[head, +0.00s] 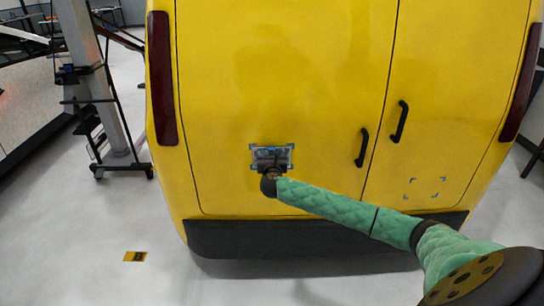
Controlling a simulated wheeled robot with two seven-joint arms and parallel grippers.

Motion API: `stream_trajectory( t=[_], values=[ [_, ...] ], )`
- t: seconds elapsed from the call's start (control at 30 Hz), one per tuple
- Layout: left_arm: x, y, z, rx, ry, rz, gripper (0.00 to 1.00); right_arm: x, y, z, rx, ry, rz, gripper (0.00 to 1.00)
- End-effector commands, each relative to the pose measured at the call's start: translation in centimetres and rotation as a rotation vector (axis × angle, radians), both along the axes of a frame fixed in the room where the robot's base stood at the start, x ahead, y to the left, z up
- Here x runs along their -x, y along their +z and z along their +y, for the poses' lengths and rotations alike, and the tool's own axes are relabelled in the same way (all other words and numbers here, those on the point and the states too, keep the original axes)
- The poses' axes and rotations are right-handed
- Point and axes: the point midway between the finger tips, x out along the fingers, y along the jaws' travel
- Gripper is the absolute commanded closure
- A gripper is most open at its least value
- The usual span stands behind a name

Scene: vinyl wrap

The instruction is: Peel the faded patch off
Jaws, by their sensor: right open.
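A small greyish rectangular patch (286,150) with pale blue edges sits low on the left rear door of the yellow van (270,70). My right gripper (270,158) is in front of it and covers much of its middle and lower part. The gripper is open; its fingers are small and dark here, and I cannot tell whether they touch the patch. My green-sleeved right arm reaches in from the lower right. My left gripper is not in view.
Two black handles (362,147) (399,121) flank the door seam. A dark bumper (300,240) runs below. A small yellow-and-black piece (135,256) lies on the open floor. A wheeled stand (100,100) is at left.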

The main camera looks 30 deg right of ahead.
Motion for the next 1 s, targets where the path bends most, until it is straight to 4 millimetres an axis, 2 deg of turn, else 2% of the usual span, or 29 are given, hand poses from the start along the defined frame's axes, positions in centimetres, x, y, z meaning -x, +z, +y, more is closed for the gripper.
stream_trajectory(
  t=[0.33, 0.37, 0.6, 0.7, 0.73, 0.83, 1.0],
  values=[
    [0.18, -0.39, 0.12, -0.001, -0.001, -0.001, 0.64, -0.37, -0.09, -0.26, -0.001, 0.000, 0.001, 0.47],
    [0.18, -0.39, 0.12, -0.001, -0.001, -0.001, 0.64, -0.37, -0.08, -0.26, -0.001, 0.000, 0.001, 0.49],
    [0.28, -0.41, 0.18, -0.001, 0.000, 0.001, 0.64, -0.35, -0.07, -0.27, -0.001, 0.000, 0.001, 0.95],
    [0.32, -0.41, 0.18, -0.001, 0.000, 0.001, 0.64, -0.35, -0.07, -0.27, -0.001, 0.000, 0.001, 0.95],
    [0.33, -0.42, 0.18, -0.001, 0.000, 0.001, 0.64, -0.35, -0.07, -0.27, -0.001, 0.000, 0.001, 0.78],
    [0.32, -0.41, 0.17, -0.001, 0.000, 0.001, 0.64, -0.35, -0.06, -0.28, -0.001, 0.000, 0.001, 0.98],
    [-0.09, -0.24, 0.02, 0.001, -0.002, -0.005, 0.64, -0.33, -0.05, -0.26, -0.001, 0.000, 0.001, 1.00]
  ],
)
